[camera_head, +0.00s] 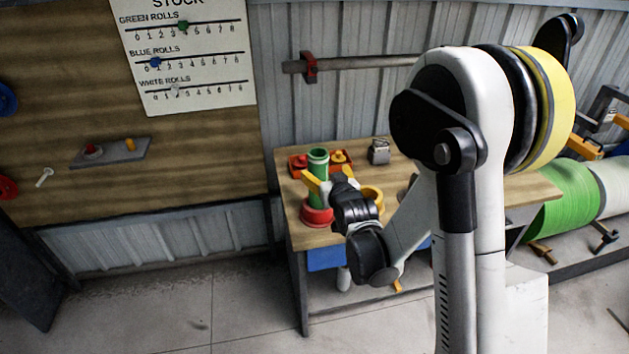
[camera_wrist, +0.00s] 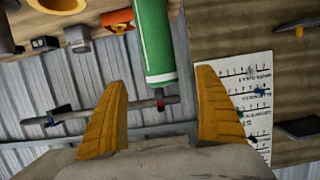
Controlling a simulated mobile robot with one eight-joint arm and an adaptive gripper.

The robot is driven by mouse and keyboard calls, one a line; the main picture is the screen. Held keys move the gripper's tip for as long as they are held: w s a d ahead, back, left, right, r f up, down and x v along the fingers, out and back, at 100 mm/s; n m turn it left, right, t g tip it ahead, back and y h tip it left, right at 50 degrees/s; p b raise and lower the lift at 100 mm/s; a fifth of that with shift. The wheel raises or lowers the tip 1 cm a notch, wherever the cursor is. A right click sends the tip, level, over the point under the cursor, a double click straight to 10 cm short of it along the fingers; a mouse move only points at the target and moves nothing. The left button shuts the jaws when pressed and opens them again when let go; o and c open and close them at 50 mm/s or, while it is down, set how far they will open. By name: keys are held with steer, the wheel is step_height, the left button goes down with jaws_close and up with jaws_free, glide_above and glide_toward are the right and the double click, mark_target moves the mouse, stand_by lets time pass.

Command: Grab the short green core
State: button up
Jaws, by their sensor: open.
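The green core (camera_head: 318,167) stands upright on the workbench, a hollow tube with an open top. In the wrist view the green core (camera_wrist: 154,42) lies in the gap between my yellow fingers, nearer the left finger, with its white-edged end toward me. My gripper (camera_head: 329,178) is open at the core, one yellow finger showing on each side of it. The wrist view shows my gripper (camera_wrist: 163,82) with its fingers apart and a clear gap around the core. The core's lower part is partly hidden by a finger in the head view.
A red ring (camera_head: 317,217) sits on the workbench (camera_head: 297,235) near the core's base. A yellow ring (camera_head: 374,196) stands to the right. Behind are red trays (camera_head: 299,163) and a small metal block (camera_head: 379,152). A horizontal bar (camera_head: 350,65) runs along the wall.

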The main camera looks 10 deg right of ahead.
mark_target(320, 164)
steer(key=b+x, duration=0.1)
steer(key=x, duration=0.3)
steer(key=b+x, duration=0.1)
steer(key=x, duration=0.4)
steer(key=shift+w+r, duration=0.15)
steer(key=shift+w, duration=0.2)
steer(key=shift+c, duration=0.2)
